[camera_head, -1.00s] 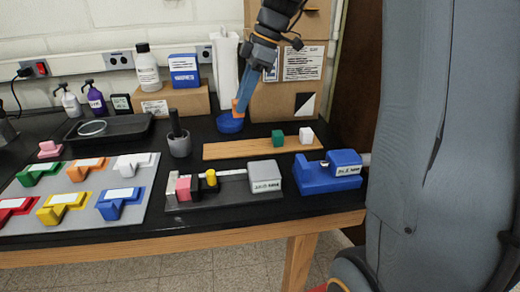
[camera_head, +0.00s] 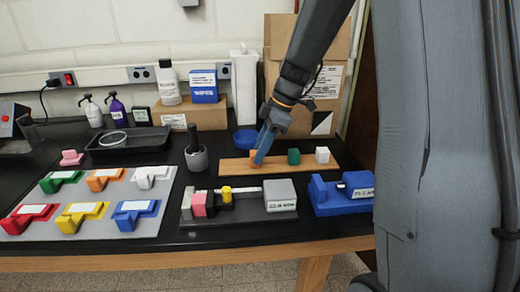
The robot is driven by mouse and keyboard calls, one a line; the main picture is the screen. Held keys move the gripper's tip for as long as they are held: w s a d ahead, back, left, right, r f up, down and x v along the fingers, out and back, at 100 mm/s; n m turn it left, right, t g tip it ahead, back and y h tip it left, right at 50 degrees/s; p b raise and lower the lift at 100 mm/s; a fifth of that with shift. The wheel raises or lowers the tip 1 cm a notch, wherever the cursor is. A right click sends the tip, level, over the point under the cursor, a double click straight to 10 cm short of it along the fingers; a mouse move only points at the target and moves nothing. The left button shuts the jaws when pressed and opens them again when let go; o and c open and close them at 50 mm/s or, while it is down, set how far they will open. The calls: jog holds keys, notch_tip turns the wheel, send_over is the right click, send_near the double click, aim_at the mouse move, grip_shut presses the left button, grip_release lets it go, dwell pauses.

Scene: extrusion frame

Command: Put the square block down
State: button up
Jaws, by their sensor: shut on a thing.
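An orange square block (camera_head: 254,158) is at the left part of the wooden board (camera_head: 277,170). My gripper (camera_head: 260,158) is shut on it, pointing down, and partly covers it. The block appears to be at the board's surface; I cannot tell whether it touches. A green block (camera_head: 293,156) and a white block (camera_head: 322,155) stand in line to its right on the board, apart from it.
A blue bowl (camera_head: 246,141) is just behind the board. A grey mortar with a dark pestle (camera_head: 196,159) stands to the left. A grey fixture (camera_head: 281,195) and a blue device (camera_head: 330,196) are in front. Cardboard boxes (camera_head: 278,60) rise behind.

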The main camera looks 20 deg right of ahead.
jog(key=shift+f, duration=0.15)
jog(key=o, duration=1.1)
jog(key=b+v, duration=0.2)
jog(key=v, duration=1)
jog(key=shift+r, duration=0.2)
jog(key=shift+r, duration=0.1)
